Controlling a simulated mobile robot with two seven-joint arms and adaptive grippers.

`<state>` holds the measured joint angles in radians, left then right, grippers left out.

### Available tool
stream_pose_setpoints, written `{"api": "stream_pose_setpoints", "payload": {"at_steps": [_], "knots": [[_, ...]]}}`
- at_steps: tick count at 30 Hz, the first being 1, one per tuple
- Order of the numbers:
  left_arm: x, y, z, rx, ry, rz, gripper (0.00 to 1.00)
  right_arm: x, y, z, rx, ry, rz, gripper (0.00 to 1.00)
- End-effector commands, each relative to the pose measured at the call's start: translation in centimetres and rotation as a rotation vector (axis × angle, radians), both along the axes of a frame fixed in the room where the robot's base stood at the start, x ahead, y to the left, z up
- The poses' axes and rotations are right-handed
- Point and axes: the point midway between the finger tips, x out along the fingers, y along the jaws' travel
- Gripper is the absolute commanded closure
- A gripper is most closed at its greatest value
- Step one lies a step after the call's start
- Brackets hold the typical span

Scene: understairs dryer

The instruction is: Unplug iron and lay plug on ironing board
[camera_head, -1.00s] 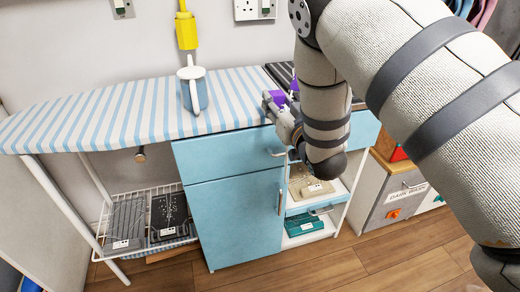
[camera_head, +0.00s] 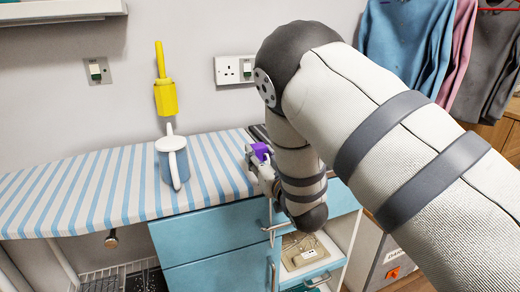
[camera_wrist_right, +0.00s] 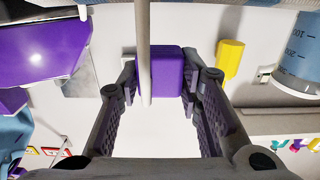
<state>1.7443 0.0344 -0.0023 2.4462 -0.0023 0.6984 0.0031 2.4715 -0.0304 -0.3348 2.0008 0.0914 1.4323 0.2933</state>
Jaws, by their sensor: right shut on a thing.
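My right gripper (camera_wrist_right: 160,75) is shut on a small purple block, which looks like the plug (camera_wrist_right: 172,72). It sits between the two fingers, and a pale cord (camera_wrist_right: 145,50) runs across it. In the head view the purple plug (camera_head: 261,151) shows above the right end of the striped ironing board (camera_head: 110,185), beside my right gripper (camera_head: 262,165). I cannot tell whether it touches the board. A large glossy purple body in the right wrist view looks like the iron (camera_wrist_right: 50,50); my arm hides it in the head view. My left gripper is not in view.
A blue-grey jug (camera_head: 174,165) stands on the board, with a yellow tool (camera_head: 165,98) behind it. A double wall socket (camera_head: 238,70) with no plug visible in it is behind. Blue drawers (camera_head: 215,235) are below. The board's left part is clear.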

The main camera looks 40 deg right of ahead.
Motion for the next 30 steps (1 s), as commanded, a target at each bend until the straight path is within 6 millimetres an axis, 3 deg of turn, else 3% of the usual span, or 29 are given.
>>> {"api": "stream_pose_setpoints", "payload": {"at_steps": [1,6,14,15,18,27,30], "knots": [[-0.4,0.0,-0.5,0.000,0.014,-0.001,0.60,0.0,0.0,-1.4,0.001,0.008,-0.001,1.00],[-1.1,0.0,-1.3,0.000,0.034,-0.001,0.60,0.0,0.0,-3.3,0.000,0.005,0.000,1.00],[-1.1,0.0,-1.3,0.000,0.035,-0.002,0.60,0.0,0.0,-3.3,0.000,-0.002,0.000,1.00],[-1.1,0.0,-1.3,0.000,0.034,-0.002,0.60,0.0,0.0,-3.3,0.000,-0.002,0.000,0.65],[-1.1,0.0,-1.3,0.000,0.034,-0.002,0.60,0.0,0.0,-3.3,0.000,-0.001,0.000,0.44],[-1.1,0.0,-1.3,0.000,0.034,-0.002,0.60,-0.1,0.0,-3.3,0.000,0.000,0.000,0.44],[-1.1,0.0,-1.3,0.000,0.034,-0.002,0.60,-1.3,0.3,-3.4,0.000,0.002,-0.001,0.44]]}}
